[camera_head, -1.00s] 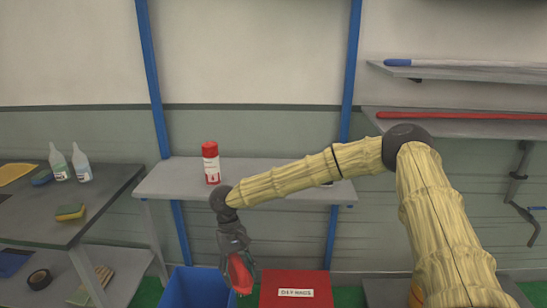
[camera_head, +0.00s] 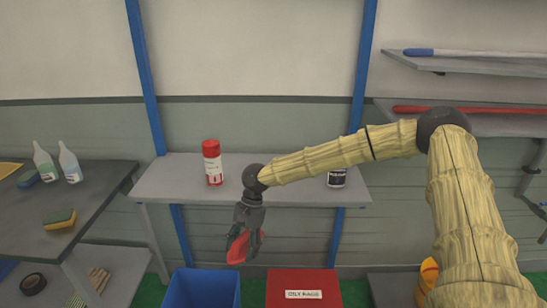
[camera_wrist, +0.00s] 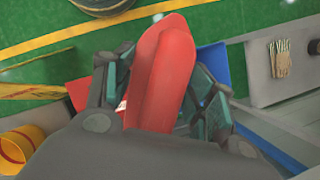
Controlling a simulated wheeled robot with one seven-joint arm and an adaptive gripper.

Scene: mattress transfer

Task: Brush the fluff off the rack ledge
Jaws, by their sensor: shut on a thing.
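My gripper (camera_head: 245,246) hangs downward in front of the grey shelf, above and between the two bins. It is shut on a red object (camera_head: 238,248), long and rounded with a crease along it in the wrist view (camera_wrist: 160,75). I cannot tell whether it is a brush or a folded cloth. The rack at the right has an upper ledge (camera_head: 500,62) and a lower ledge (camera_head: 490,122). A grey shelf (camera_head: 180,183) stands at the back wall. No fluff can be made out on any of them.
The grey shelf bears a red-and-white spray can (camera_head: 212,163) and a dark can (camera_head: 337,178). A blue bin (camera_head: 203,290) and a red box labelled oily rags (camera_head: 304,288) stand below. A dark table (camera_head: 90,195) with bottles and a sponge (camera_head: 60,218) is at left.

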